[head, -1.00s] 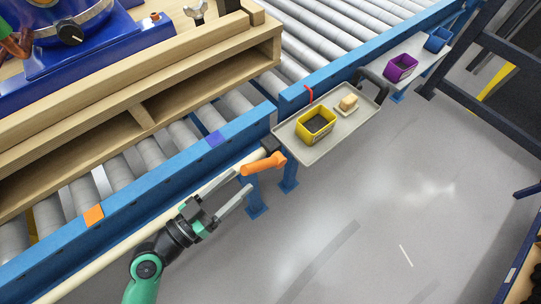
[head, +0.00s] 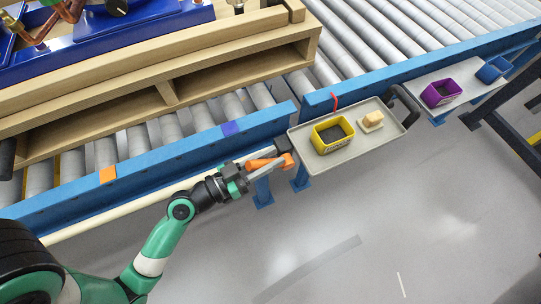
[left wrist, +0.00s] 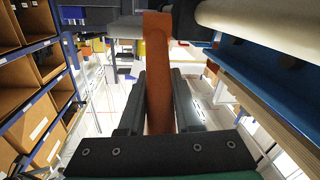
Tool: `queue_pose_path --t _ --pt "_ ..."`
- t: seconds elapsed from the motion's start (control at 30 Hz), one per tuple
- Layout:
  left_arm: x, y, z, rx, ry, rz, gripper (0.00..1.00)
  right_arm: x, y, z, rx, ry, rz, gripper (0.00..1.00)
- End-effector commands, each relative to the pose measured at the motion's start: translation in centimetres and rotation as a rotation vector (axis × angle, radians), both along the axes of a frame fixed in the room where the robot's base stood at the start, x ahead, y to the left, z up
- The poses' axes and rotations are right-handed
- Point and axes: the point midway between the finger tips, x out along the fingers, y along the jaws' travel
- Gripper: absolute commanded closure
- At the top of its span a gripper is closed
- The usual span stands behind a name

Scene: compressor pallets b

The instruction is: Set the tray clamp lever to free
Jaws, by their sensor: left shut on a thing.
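The orange tray clamp lever (head: 287,159) sits at the near left corner of the grey tray (head: 326,165), beside the blue conveyor rail. My left gripper (head: 268,167) is shut on the lever. In the left wrist view the orange lever (left wrist: 158,80) stands between the two dark fingers (left wrist: 158,105) and runs up and away from me. The fingers cover part of the lever in the head view. My right gripper is not in view.
The tray carries a yellow bin (head: 333,135) and a small tan block (head: 372,119). A purple bin (head: 441,92) and a blue bin (head: 493,70) stand farther right. A wooden pallet (head: 170,90) lies on the rollers. The floor in front is clear.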

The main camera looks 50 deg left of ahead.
Motion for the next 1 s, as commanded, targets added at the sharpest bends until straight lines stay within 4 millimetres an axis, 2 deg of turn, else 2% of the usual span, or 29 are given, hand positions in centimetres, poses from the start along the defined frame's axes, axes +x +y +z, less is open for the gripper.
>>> queue_pose_path --t 0.03,0.1,1.0 --pt "0.0 0.02 0.0 0.0 0.0 0.0 0.9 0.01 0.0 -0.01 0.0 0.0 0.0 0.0" --pt "0.0 0.02 -0.01 0.0 0.0 0.0 1.0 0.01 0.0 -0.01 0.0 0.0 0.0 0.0" --pt "0.0 0.01 -0.04 0.001 0.001 0.001 1.0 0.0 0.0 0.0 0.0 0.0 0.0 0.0"
